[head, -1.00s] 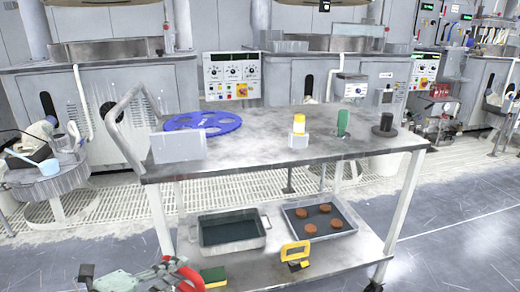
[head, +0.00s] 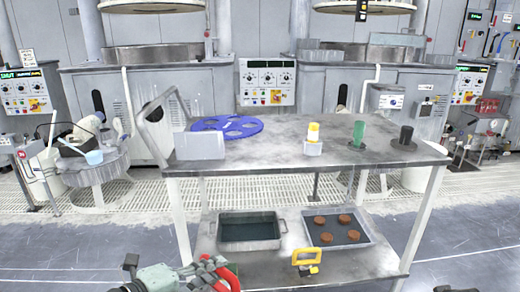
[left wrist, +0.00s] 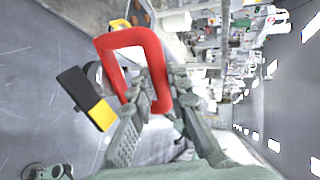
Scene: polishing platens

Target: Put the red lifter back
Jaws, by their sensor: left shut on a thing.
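The red lifter (head: 226,270) is in my left gripper (head: 207,265) at the bottom of the head view, before the cart's front left. In the left wrist view its red frame handle (left wrist: 128,37) lies between the fingers of my left gripper (left wrist: 160,92), which are shut on it. The lifter's lower part is mostly hidden. A yellow lifter (head: 306,257) rests at the front of the cart's lower shelf (head: 270,268). A small dark part (head: 443,288) at the bottom right edge may be my right gripper; its fingers cannot be made out.
The lower shelf also holds a grey tray (head: 249,243) and a tray with brown discs (head: 338,240). The upper top (head: 270,155) carries a blue ring (head: 228,127), yellow, green and black pieces. A black-and-yellow block (left wrist: 88,98) shows beside the handle in the wrist view.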

